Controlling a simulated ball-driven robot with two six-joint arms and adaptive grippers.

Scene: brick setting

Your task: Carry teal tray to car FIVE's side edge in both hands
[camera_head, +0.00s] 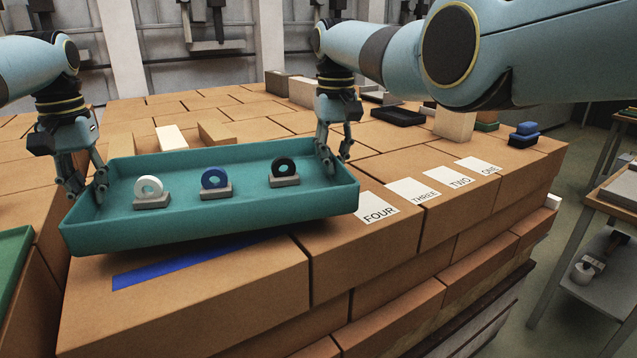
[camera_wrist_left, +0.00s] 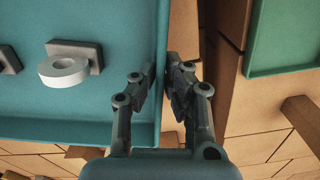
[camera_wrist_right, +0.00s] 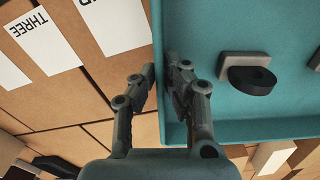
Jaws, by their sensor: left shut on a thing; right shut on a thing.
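The teal tray (camera_head: 210,228) is held between my two grippers over the brick deck, near its front edge. It looks about level; whether it touches the bricks I cannot tell. On it stand a white ring (camera_head: 149,187), a blue ring (camera_head: 214,179) and a black ring (camera_head: 284,167), each in a grey block. My left gripper (camera_head: 88,192) is shut on the tray's left end wall, also in the left wrist view (camera_wrist_left: 163,75). My right gripper (camera_head: 335,160) is shut on the right end wall, also in the right wrist view (camera_wrist_right: 161,75). No FIVE label shows.
A blue strip (camera_head: 195,262) lies on the bricks before the tray. Cards FOUR (camera_head: 376,207), THREE (camera_head: 412,189), TWO (camera_head: 447,177) and ONE (camera_head: 478,164) line the edge to the right. A green tray (camera_head: 14,262) is at far left. Loose bricks and a black tray (camera_head: 397,116) stand behind.

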